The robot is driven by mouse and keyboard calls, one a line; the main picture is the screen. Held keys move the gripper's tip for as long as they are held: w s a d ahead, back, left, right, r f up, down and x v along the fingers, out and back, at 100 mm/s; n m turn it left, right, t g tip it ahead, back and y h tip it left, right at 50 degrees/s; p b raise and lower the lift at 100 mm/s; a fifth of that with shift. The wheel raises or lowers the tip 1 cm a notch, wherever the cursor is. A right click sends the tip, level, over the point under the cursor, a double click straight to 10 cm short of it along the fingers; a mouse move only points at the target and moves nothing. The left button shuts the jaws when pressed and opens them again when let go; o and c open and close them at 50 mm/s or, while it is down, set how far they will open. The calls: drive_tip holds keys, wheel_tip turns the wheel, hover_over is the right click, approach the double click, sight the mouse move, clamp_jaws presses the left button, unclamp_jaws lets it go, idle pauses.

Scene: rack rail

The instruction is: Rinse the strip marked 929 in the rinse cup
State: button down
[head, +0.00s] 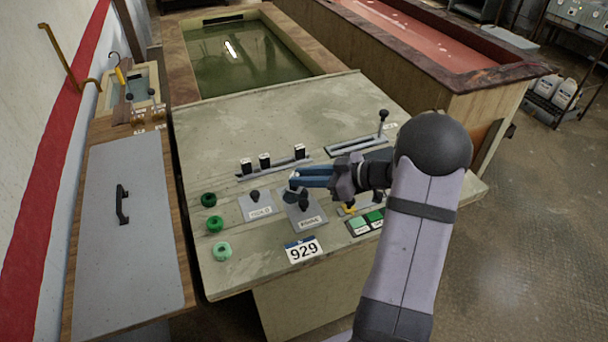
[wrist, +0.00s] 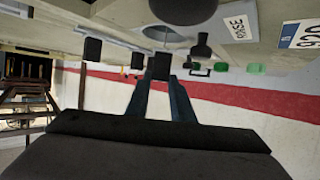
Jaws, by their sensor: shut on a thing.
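A white tag reading 929 with a blue band (head: 303,250) is at the near edge of the grey-green panel (head: 245,130). I cannot read any marking on this piece. Several black, white-topped pieces (head: 264,160) stand on a rail (head: 283,166) behind the gripper, with a gap between them.
Green knobs (head: 215,223) line the left side. A lever (head: 382,122) stands at the back right. A liquid-filled basin (head: 245,60) lies beyond.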

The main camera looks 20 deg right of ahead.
drive_tip(key=shift+w, duration=0.1)
idle(0.3)
drive_tip(key=shift+w+a+p, duration=0.3)
drive_tip(key=shift+w+a, duration=0.05)
drive_tip(key=shift+a, duration=0.05)
drive_tip(key=shift+s+d, duration=0.15)
drive_tip(key=shift+s+d+p, duration=0.5)
drive_tip(key=shift+s+d, duration=0.2)
drive_tip(key=shift+w+a, duration=0.1)
drive_tip(key=shift+a, duration=0.05)
idle(0.5)
drive_tip(key=shift+w+a, duration=0.7)
drive_tip(key=shift+w, duration=0.05)
drive_tip(key=shift+r+p, duration=0.1)
drive_tip(key=shift+p, duration=0.2)
idle(1.5)
wheel_tip(320, 180, up, 10)
drive_tip(key=p, duration=1)
drive_tip(key=shift+s+d, duration=0.4)
drive_tip(key=shift+s, duration=0.05)
drive_tip(key=shift+r, duration=0.1)
idle(1.2)
